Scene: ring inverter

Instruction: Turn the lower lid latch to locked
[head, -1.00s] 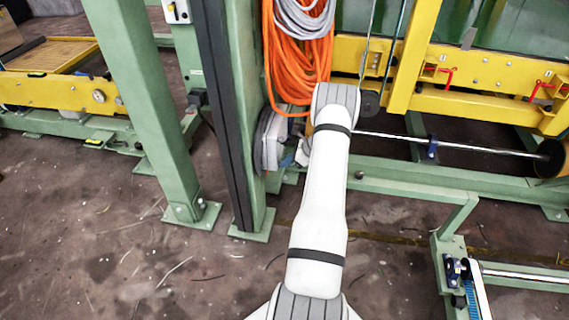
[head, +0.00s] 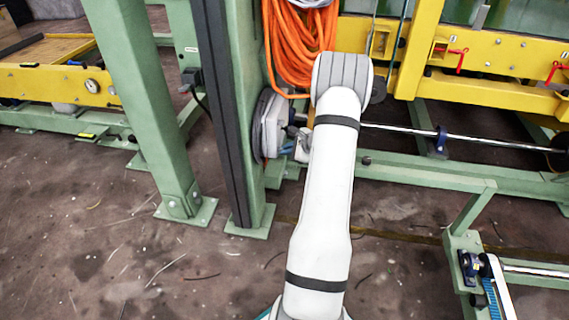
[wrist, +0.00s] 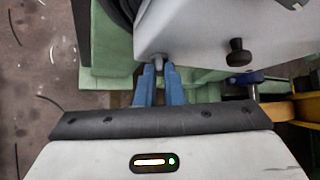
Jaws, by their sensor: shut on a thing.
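The grey inverter box (wrist: 195,30) fills the upper part of the wrist view. A small grey latch (wrist: 155,60) sticks out at its lower left edge. My gripper (wrist: 158,72) has its two blue fingers closed around this latch. A dark knob (wrist: 238,52) stands on the box face to the right, clear of the fingers. In the head view the box (head: 272,125) is on the side of the green post, and my arm hides much of the gripper. I cannot read the latch's turned position.
Orange cable coils (head: 298,45) hang just above the box. A green post (head: 228,110) stands left of it. A yellow beam (head: 480,97) and a shiny rod (head: 400,130) run to the right. The floor in front is mostly open.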

